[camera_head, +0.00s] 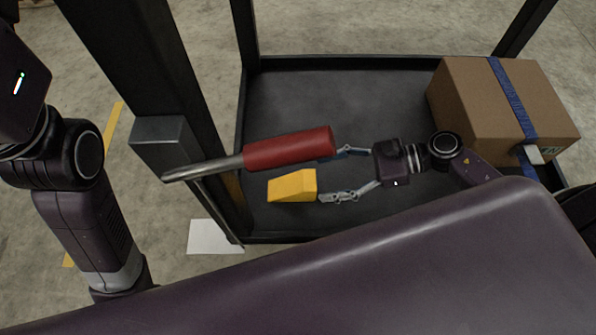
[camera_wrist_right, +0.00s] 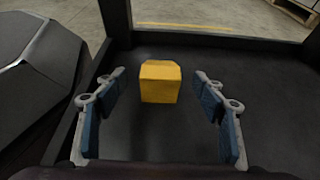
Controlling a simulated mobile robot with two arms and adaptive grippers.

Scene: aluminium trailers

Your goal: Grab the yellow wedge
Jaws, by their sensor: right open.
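The yellow wedge (camera_head: 292,186) lies on the dark floor of the trailer, near its left end. In the right wrist view the wedge (camera_wrist_right: 160,82) is ahead of the fingers and centred between them, with a gap to each finger. My right gripper (camera_head: 341,174) is open and empty, its fingers pointing left at the wedge. The fingertips are close to the wedge's right side and do not appear to hold it. My right gripper (camera_wrist_right: 160,115) also frames the wedge in the wrist view. My left gripper is not in view; only part of my left arm shows at the left.
A red-handled metal bar (camera_head: 290,148) extends over the trailer (camera_head: 300,88) just behind the wedge in the head view. A cardboard box (camera_head: 490,100) with blue tape sits at the right end. Dark posts rise at the trailer's corners. The trailer floor behind the bar is clear.

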